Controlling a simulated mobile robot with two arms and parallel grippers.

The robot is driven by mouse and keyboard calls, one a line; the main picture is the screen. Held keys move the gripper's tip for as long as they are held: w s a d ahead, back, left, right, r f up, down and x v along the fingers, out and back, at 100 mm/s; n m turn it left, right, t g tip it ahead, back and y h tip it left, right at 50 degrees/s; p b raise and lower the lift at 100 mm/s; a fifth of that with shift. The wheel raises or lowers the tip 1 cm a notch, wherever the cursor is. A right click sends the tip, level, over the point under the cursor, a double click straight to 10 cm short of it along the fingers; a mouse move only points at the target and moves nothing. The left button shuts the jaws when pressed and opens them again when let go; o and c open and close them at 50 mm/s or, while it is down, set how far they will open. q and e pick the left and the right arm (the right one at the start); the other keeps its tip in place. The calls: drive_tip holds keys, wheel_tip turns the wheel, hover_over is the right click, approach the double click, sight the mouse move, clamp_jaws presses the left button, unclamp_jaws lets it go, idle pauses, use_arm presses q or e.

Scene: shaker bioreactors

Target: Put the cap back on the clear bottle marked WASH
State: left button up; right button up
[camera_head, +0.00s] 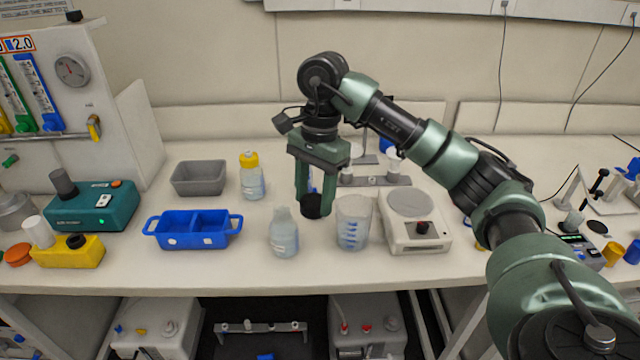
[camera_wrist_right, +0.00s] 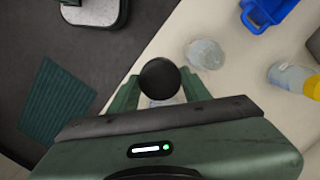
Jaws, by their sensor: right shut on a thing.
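My right gripper (camera_head: 314,196) is shut on a black cap (camera_head: 311,207), and the cap (camera_wrist_right: 160,80) shows between the fingers in the wrist view. The gripper points down and holds the cap above the bench, up and to the right of an uncapped clear bottle (camera_head: 283,238). The bottle stands upright; its label is too small to read. In the wrist view the bottle (camera_wrist_right: 206,54) is right of the cap, apart from it. My left gripper is not in view.
A graduated beaker (camera_head: 353,224) stands close right of the bottle, with a white scale (camera_head: 415,230) beyond it. A blue two-part tray (camera_head: 193,230) lies to the left. A yellow-capped bottle (camera_head: 252,178) and grey bin (camera_head: 199,177) stand behind. The bench's front edge is near.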

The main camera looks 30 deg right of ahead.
drive_tip(key=s+a+f+n+g+h, duration=0.1)
drive_tip(key=s+a+f+n, duration=0.7)
drive_tip(key=s+a+n, duration=0.3)
drive_tip(key=s+n, duration=0.2)
drive_tip(key=n, duration=0.1)
drive_tip(key=shift+s+f+n, duration=0.2)
drive_tip(key=shift+s+n, duration=0.1)
drive_tip(key=shift+n, duration=0.1)
